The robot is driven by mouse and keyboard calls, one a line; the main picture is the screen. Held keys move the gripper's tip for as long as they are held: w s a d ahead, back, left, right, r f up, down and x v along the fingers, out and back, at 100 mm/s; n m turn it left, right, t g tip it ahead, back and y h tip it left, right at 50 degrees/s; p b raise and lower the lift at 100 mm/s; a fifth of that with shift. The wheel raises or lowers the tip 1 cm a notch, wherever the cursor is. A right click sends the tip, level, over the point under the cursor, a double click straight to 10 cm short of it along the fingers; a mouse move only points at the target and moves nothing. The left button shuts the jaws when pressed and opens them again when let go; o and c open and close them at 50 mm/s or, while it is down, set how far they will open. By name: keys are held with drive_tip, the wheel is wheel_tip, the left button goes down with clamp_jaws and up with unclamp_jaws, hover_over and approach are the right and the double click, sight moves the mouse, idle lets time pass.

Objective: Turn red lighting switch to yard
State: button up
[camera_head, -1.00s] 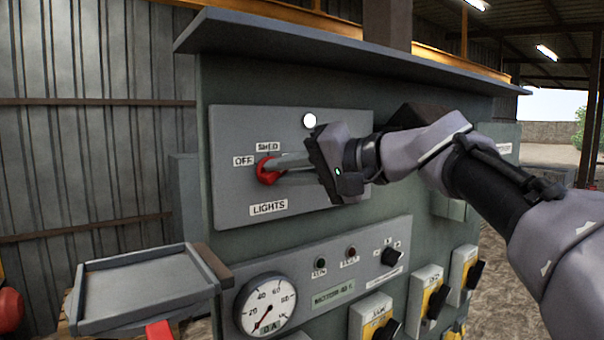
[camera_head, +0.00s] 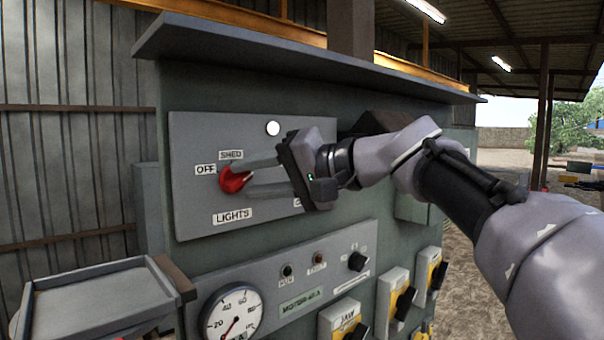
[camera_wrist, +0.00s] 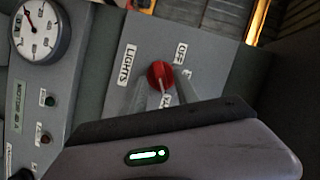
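The red lighting switch (camera_head: 235,180) is on the grey lights panel (camera_head: 200,130), with the OFF label at its left and the SHED label above it. In the wrist view the red switch (camera_wrist: 160,75) shows a white mark facing down, toward a partly hidden label that seems to begin "YA". My gripper (camera_head: 243,178) is open. Its two fingers reach toward the panel on either side of the switch, with visible gaps in the wrist view. The gripper body covers part of the panel's right side.
A round white lamp (camera_head: 273,128) is above the switch. Below is a motor panel (camera_head: 350,240) with a gauge (camera_head: 231,314) and small knobs. A grey tray (camera_head: 95,300) juts out at lower left. An overhanging roof plate (camera_head: 300,65) tops the cabinet.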

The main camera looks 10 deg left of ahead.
drive_tip(key=v, duration=1.6)
drive_tip(key=shift+b, duration=0.3)
drive_tip(key=shift+a, duration=0.1)
